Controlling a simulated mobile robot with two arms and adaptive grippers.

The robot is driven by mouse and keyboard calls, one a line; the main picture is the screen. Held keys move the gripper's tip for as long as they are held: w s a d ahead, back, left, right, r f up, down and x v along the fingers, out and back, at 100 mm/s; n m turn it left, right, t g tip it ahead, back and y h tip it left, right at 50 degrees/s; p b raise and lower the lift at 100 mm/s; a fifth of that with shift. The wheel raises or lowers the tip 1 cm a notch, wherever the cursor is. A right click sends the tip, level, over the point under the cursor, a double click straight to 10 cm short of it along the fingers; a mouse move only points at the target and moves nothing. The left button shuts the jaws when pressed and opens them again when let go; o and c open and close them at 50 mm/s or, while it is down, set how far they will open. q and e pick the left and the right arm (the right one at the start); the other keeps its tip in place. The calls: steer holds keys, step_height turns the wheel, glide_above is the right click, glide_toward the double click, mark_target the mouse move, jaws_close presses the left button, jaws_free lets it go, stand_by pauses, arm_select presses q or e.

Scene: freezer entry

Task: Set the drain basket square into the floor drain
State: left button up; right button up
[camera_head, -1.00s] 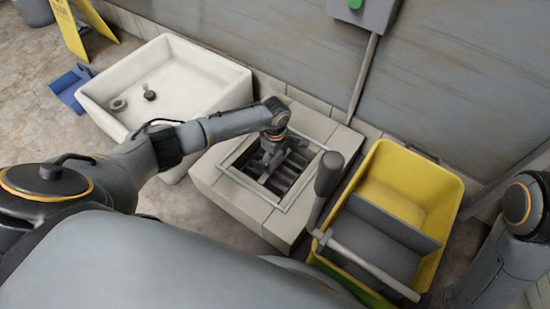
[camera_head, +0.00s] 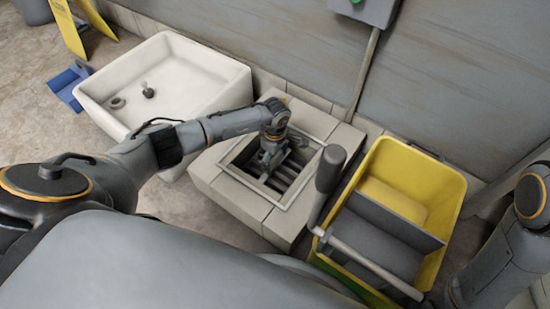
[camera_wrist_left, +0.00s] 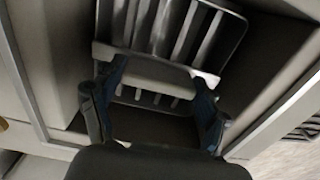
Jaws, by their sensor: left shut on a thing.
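The drain basket (camera_wrist_left: 175,30) is a grey metal piece with long slots; in the head view its bars (camera_head: 287,178) show inside the floor drain opening. The floor drain (camera_head: 233,172) has a pale square rim set in a raised tiled block. My left gripper (camera_head: 268,158) reaches down into this opening. In the left wrist view my gripper (camera_wrist_left: 160,76) is shut on the basket's crossbar, one finger at each end. The drain rim (camera_wrist_left: 272,118) shows on both sides of the basket there. The gripper hides part of the basket, and I cannot tell whether it is seated.
A white sink (camera_head: 110,99) stands to the left of the drain block (camera_head: 218,193). A yellow mop bucket (camera_head: 444,205) with a grey-handled bar (camera_head: 328,172) stands close on the right. The wall is right behind. My right arm (camera_head: 508,250) is at the right edge.

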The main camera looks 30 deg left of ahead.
arm_select(q)
steer(key=shift+f, duration=0.1)
steer(key=o, duration=1.8)
step_height(320, 180, up, 11)
steer(key=shift+f, duration=0.1)
steer(key=shift+r, duration=0.65)
